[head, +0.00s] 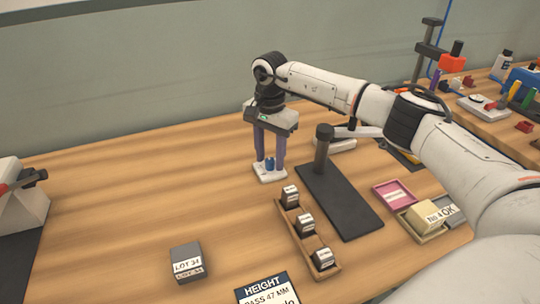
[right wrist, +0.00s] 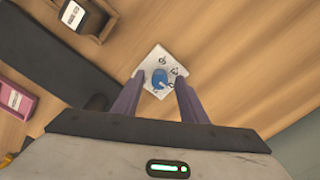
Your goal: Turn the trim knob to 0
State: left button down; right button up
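The trim knob (head: 269,164) is a small blue knob on a white plate (head: 266,178) on the wooden bench. It also shows in the right wrist view (right wrist: 159,78), where the plate (right wrist: 152,56) carries small dark marks too small to read. My right gripper (head: 269,165) points down over the plate with its two purple fingers apart, one on each side of the knob. In the right wrist view the fingers (right wrist: 160,80) seem to leave small gaps beside the knob; contact cannot be told. My left gripper is not in view.
A dark stand (head: 340,203) with a post is right of the plate. A wooden rack (head: 291,223) of labelled blocks is in front. A grey LOT block (head: 186,262) and a HEIGHT card (head: 266,291) lie nearer. Pink (head: 393,195) and yellow trays sit right. The left-middle bench is clear.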

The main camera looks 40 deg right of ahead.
aim_at(270, 160)
jog(key=shift+r, duration=0.1)
notch_tip(270, 160, up, 10)
dwell(0.6)
dwell(0.4)
